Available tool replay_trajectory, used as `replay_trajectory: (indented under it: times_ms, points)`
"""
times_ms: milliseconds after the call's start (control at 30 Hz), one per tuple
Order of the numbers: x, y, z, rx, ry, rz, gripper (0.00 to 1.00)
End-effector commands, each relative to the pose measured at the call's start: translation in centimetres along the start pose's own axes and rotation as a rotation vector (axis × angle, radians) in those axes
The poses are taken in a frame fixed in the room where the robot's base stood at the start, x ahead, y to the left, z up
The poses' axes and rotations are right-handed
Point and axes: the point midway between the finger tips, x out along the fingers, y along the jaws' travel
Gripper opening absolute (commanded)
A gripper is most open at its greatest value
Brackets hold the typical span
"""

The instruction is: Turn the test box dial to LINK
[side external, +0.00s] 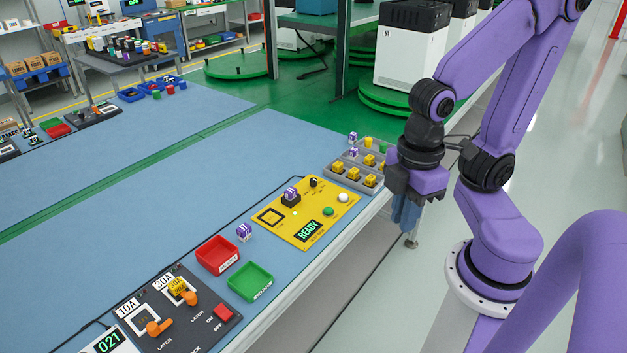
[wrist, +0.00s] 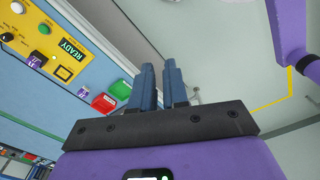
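The test box is a yellow panel (side external: 305,213) on the blue bench, with a lit READY display (side external: 308,231). Its small black dial (side external: 313,183) sits near the far edge; its pointer and any LINK mark are too small to read. A purple and white block sits in a black socket (side external: 291,199) on the panel. The panel also shows at the upper left of the wrist view (wrist: 50,45). My gripper (side external: 406,222) hangs beyond the bench's right edge, apart from the box. Its blue fingers (wrist: 160,82) point downward, with a narrow empty gap between them.
A red bin (side external: 218,254), a green bin (side external: 251,281) and a loose purple block (side external: 244,232) lie nearer the camera. A dark switch panel (side external: 180,320) is at the bench's near end.

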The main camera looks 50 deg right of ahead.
Motion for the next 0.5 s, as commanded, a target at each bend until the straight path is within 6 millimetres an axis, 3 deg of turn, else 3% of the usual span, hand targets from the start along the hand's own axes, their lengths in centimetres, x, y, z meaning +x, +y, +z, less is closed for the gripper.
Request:
replay_trajectory:
  times_ms: [33,100,267,500]
  points:
    - [0.0,0.1,-0.2,0.002,0.000,0.000,0.33]
    - [-0.1,0.6,-0.8,0.009,-0.001,0.001,0.53]
    - [-0.6,3.4,-3.8,0.041,-0.005,0.004,0.53]
    - [-0.8,11.3,-8.6,0.097,-0.012,0.008,0.53]
